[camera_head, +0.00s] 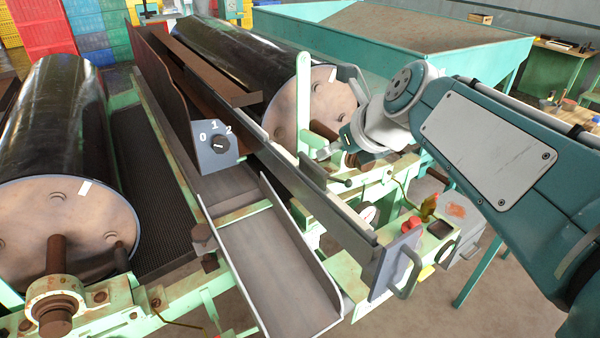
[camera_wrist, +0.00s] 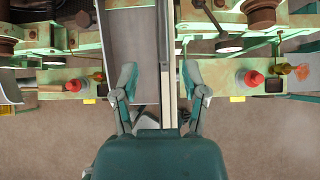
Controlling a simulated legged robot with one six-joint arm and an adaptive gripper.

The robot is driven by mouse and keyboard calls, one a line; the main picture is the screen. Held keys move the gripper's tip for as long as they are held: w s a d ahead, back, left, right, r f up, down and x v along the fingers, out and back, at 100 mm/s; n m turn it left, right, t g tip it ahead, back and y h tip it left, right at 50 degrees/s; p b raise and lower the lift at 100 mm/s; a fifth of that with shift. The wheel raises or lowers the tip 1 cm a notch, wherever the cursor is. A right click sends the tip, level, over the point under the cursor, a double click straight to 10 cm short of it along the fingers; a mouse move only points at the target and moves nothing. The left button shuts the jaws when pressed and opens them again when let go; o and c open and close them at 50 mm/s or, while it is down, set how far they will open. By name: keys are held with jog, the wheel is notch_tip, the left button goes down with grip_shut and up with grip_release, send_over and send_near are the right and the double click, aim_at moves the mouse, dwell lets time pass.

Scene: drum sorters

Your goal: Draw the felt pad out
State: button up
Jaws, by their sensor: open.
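I cannot make out a felt pad for certain. A long narrow board (camera_head: 318,196) runs along the middle of the machine, ending at the near side in a grey end plate (camera_head: 394,268) with a bent grey handle (camera_head: 407,278). In the wrist view the board (camera_wrist: 166,60) shows as a pale strip between my fingers. My gripper (camera_head: 338,118) is open, above and behind the end plate in the head view. Its fingertips (camera_wrist: 158,76) straddle the strip, with gaps on both sides. The handle is mostly hidden in the wrist view by my gripper's body.
A grey chute (camera_head: 270,270) lies left of the board, below a 0-1-2 switch box (camera_head: 216,149). Dark drums (camera_head: 55,125) stand on both sides. A red button (camera_head: 411,224) and small lever (camera_head: 340,182) are close right of the board. Open floor lies in front.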

aim_at(314, 162)
jog(key=w+f, duration=0.3)
jog(key=shift+a+f, duration=0.35)
jog(key=shift+f, duration=0.05)
jog(key=x, duration=0.3)
jog(key=a+x, duration=0.1)
jog(key=x, duration=0.1)
jog(key=shift+w+a, duration=0.1)
jog(key=shift+a, duration=0.15)
jog(key=shift+d, duration=0.4)
grip_shut()
jog(key=shift+a, duration=0.15)
